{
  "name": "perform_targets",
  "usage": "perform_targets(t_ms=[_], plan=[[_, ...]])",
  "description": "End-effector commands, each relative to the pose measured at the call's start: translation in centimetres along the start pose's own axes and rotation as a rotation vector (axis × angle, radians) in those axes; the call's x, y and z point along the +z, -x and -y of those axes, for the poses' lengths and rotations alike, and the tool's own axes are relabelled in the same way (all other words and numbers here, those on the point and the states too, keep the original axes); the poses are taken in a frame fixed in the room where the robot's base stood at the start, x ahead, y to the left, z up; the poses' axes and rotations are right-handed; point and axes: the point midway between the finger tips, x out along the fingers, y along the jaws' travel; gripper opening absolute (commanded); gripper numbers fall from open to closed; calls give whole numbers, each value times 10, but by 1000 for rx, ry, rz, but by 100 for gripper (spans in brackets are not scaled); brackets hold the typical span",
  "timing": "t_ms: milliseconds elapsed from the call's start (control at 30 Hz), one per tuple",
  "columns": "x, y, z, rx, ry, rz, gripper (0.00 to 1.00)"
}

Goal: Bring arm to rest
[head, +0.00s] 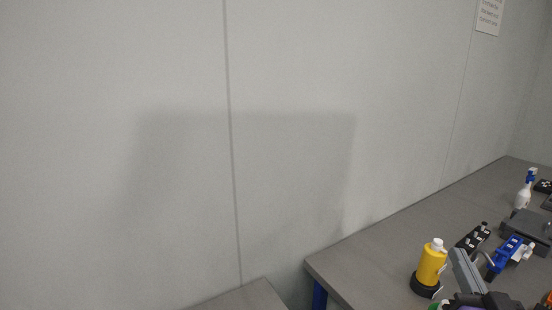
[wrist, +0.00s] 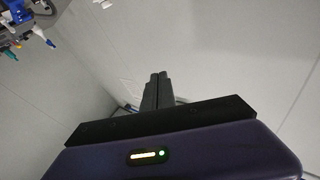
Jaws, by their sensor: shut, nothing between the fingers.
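My gripper (wrist: 158,77) shows in the wrist view with its two dark fingers together and nothing between them. It points toward the grey walls and touches nothing that I can see. In the head view I cannot make out the fingers for certain; grey and dark parts at the lower right edge may be my arm.
In the head view a grey bench (head: 400,232) runs along the wall at right. A yellow bottle (head: 432,265), a white spray bottle (head: 524,194) and a blue tool (head: 506,254) stand or lie on it. Another grey surface (head: 245,299) shows at the bottom. Several coloured items show upper left in the wrist view.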

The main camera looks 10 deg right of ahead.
Motion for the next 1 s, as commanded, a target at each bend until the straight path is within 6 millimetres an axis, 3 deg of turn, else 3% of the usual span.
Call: perform_targets(t_ms=[100,300,700,1000], plan=[[23,43,13,41,-51,2,0],[48,115,33,71,-79,21,0],[71,264,70,-45,12,171,0],[91,365,78,-231,132,413,0]])
